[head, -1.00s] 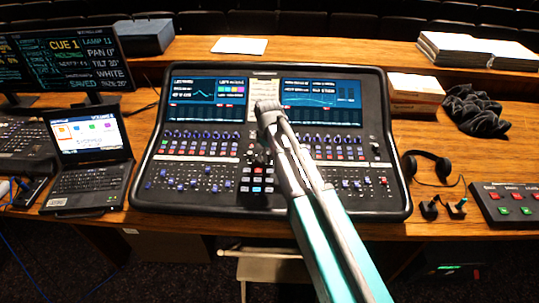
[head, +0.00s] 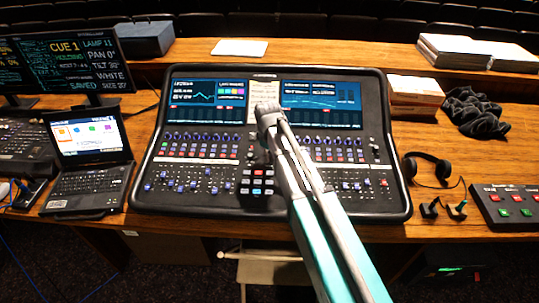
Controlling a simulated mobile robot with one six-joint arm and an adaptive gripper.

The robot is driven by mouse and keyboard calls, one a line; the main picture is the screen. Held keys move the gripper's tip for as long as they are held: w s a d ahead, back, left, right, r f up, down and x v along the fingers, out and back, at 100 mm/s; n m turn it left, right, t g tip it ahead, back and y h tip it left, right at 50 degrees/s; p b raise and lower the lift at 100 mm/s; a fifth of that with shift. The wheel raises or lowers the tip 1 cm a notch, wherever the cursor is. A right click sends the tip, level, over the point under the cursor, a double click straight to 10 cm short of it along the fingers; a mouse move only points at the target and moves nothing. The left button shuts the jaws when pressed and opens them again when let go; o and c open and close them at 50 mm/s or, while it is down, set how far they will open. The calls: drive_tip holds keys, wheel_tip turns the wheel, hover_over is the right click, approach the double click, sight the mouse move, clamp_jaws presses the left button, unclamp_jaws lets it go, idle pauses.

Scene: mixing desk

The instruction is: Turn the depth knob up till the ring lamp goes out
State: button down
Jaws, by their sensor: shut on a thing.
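The mixing desk (head: 150,185) stands in the middle of the table, with rows of small knobs, faders and lit buttons below two screens. My arm reaches up over it from the lower right and bends down at its far end. My gripper (head: 262,156) is small and dark in this view, low over the desk's middle strip and partly hidden by my own arm. It is shut on a knob there, taken to be the depth knob, which it covers. I cannot make out the knob's marking or its ring lamp.
A laptop (head: 92,182) and monitors (head: 75,62) stand to the left. Headphones (head: 428,168), a button box (head: 508,204), a dark cloth (head: 474,112) and a carton (head: 415,90) lie to the right. Papers (head: 239,47) lie on the ledge behind.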

drive_tip(key=shift+m, duration=0.3)
drive_tip(key=m, duration=0.5)
drive_tip(key=shift+y, duration=0.3)
drive_tip(key=m, duration=0.6)
drive_tip(key=c, duration=0.5)
unclamp_jaws()
drive_tip(key=shift+n, duration=0.3)
